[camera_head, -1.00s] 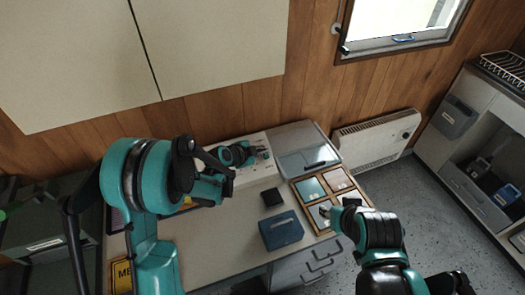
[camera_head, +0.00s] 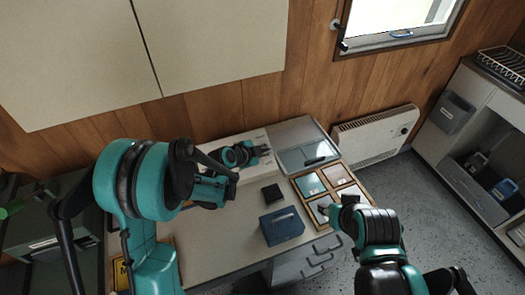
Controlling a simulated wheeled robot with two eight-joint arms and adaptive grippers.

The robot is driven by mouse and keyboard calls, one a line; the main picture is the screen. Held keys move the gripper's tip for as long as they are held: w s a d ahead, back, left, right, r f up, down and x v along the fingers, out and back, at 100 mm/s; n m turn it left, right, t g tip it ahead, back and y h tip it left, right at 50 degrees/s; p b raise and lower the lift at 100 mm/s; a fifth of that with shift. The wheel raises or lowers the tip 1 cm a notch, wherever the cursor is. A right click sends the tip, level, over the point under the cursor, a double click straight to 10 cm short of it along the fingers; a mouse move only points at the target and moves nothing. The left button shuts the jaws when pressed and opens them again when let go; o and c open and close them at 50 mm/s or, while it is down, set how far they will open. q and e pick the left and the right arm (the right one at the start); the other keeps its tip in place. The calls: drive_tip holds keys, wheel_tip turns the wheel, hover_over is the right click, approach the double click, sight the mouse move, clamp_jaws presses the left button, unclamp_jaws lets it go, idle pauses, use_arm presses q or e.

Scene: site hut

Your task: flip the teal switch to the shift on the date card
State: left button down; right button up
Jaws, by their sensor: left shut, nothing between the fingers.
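A white panel (camera_head: 228,144) lies at the back of the desk, against the wood wall. My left gripper (camera_head: 266,150) is over this panel, shut and empty, its fingers pointing right. The teal switch cannot be told apart from my teal gripper and arm, which cover much of the panel. No card can be read as the date card. My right gripper (camera_head: 325,211) is at the front edge of a wooden tray (camera_head: 344,208); its fingers are too small and hidden to tell open from shut.
The tray has several square compartments, one teal and one reddish. A blue box (camera_head: 281,226) and a small black block (camera_head: 271,193) stand on the desk (camera_head: 228,235). A grey clipboard-like panel (camera_head: 297,132) lies behind the tray. A white heater (camera_head: 376,135) is at the right.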

use_arm(q)
drive_tip(key=d+p+v, duration=0.1)
drive_tip(key=p+v, duration=0.2)
drive_tip(key=v, duration=0.8)
drive_tip(key=shift+s+r, duration=0.25)
drive_tip(key=shift+s, duration=0.15)
use_arm(e)
drive_tip(key=r, duration=0.2)
drive_tip(key=s+r, duration=0.1)
drive_tip(key=r, duration=0.1)
drive_tip(key=shift+a, duration=0.25)
use_arm(q)
drive_tip(key=shift+a, duration=0.1)
